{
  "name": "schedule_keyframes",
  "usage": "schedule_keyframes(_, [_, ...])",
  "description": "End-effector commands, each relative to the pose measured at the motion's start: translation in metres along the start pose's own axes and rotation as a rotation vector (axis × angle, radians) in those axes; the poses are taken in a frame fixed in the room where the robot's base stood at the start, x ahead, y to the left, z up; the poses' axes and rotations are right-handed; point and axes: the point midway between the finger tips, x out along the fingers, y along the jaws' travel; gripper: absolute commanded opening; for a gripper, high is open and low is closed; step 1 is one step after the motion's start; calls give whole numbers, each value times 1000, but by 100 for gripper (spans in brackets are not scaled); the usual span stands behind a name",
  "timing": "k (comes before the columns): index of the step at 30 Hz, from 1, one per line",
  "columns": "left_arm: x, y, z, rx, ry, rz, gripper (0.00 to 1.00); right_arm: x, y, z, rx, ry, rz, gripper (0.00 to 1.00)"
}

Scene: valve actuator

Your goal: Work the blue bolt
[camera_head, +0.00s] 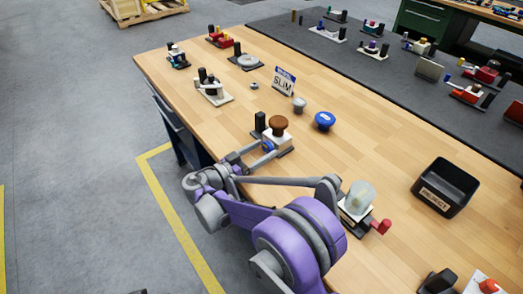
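The blue bolt (268,146) sits low on the near left side of a small white valve unit (276,137) with a brown round knob (278,122) on top and a black post beside it. The unit stands near the table's left edge.
The wooden table (390,140) holds a blue knob (325,120), a grey knob (299,104), a sign (284,80) and a black bin (445,187). Several small units stand at the back left.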

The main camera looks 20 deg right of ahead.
Motion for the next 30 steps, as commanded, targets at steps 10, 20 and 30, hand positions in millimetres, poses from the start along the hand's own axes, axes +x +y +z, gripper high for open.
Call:
schedule_keyframes(10, [0, 0, 0, 0, 0, 0, 50, -5, 0, 0, 1, 0, -1, 85])
schedule_keyframes(20, [2, 0, 1, 0, -1, 0, 50, -65, -1, 0, 1, 1, -4, 85])
schedule_keyframes(30, [2, 0, 1, 0, -1, 0, 50, -106, 0, 0, 1, 0, -1, 85])
